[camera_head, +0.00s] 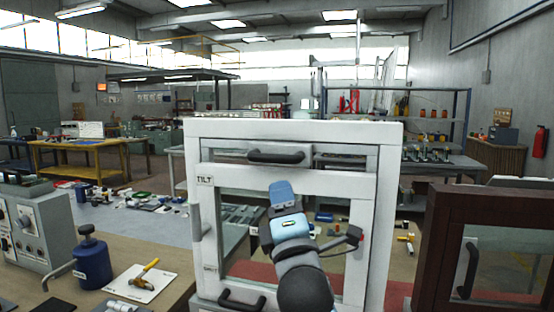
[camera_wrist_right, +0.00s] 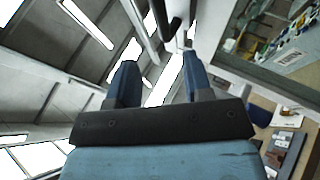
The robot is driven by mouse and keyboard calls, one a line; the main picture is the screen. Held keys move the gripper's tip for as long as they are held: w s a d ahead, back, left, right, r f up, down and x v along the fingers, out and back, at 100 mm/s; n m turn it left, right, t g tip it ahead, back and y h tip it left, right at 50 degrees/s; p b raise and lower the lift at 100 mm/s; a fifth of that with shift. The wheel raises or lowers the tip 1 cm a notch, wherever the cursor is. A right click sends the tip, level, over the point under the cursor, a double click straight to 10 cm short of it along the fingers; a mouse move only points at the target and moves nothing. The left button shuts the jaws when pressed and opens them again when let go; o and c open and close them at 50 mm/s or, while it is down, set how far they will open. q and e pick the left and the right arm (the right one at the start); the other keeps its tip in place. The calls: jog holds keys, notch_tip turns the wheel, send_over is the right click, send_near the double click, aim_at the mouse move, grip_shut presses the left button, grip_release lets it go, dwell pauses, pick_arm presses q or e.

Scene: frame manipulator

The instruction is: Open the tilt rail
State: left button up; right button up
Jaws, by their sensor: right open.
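A white frame (camera_head: 394,200) stands upright in front of me, with a glazed opening. Its top rail carries a black bar handle (camera_head: 276,157), and a label reading TILT (camera_head: 204,181) is on the left post just below that level. My right gripper (camera_head: 280,186) is in front of the frame, a little below the black handle, and looks apart from it. In the right wrist view its two blue fingers (camera_wrist_right: 160,68) are spread with nothing between them. A dark bar, likely the handle (camera_wrist_right: 173,27), shows beyond the fingertips. My left gripper is out of view.
A second black handle (camera_head: 242,300) is low on the frame, and a grey lever (camera_head: 196,222) is on its left post. A dark brown frame (camera_head: 433,240) stands close on the right. A blue canister (camera_head: 92,262) and a grey control box (camera_head: 40,225) stand on the left.

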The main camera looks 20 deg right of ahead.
aim_at(273, 162)
jog(key=p+x, duration=0.1)
jog(key=x, duration=0.9)
jog(key=shift+w+p, duration=0.1)
jog(key=shift+p, duration=0.2)
jog(key=shift+w+r, duration=0.3)
jog(key=shift+w, duration=0.35)
jog(key=shift+d, duration=0.1)
jog(key=shift+c, duration=0.4)
grip_shut()
